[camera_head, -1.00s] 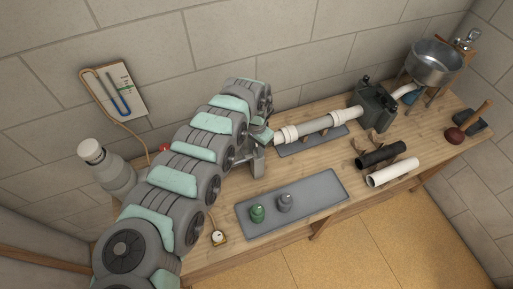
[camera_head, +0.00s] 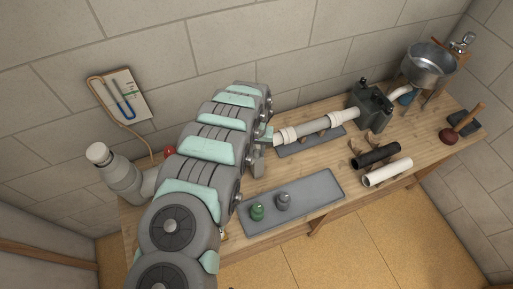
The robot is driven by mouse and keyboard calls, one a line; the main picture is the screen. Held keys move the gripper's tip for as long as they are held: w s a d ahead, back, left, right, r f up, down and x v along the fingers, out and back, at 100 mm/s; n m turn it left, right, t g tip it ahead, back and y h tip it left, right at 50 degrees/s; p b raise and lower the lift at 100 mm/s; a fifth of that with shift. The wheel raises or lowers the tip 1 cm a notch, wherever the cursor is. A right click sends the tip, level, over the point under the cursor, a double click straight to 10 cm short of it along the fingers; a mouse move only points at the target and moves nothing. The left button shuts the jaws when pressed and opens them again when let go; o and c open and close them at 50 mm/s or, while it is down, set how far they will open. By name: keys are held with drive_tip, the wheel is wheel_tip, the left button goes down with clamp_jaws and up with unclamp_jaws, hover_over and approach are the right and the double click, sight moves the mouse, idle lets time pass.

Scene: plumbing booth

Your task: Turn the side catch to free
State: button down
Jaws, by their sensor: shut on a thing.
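My gripper (camera_head: 266,138) is at the left end of the white pipe run (camera_head: 312,128), partly hidden behind my own arm. It is shut on a small part there, which I take to be the side catch. The catch itself is hidden by the gripper and arm, so its turn angle cannot be told. The pipe run lies over a grey mat and leads right to a dark grey box-shaped unit (camera_head: 371,105).
A grey tray (camera_head: 312,194) holds a green fitting (camera_head: 257,211) and a grey fitting (camera_head: 283,201). A black pipe (camera_head: 376,156) and a white pipe (camera_head: 387,172) lie to the right. A metal basin (camera_head: 430,64) and a plunger (camera_head: 458,130) are at far right. A gauge board (camera_head: 119,95) hangs on the wall.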

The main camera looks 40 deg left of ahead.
sight(257, 152)
drive_tip(key=n+b, duration=0.1)
drive_tip(key=n, duration=0.4)
drive_tip(key=shift+d+n, duration=0.1)
drive_tip(key=shift+n, duration=0.2)
drive_tip(key=shift+n+p, duration=0.4)
drive_tip(key=shift+n, duration=2.2)
drive_tip(key=c, duration=1.1)
unclamp_jaws()
wheel_tip(257, 152, up, 11)
drive_tip(key=shift+f, duration=0.1)
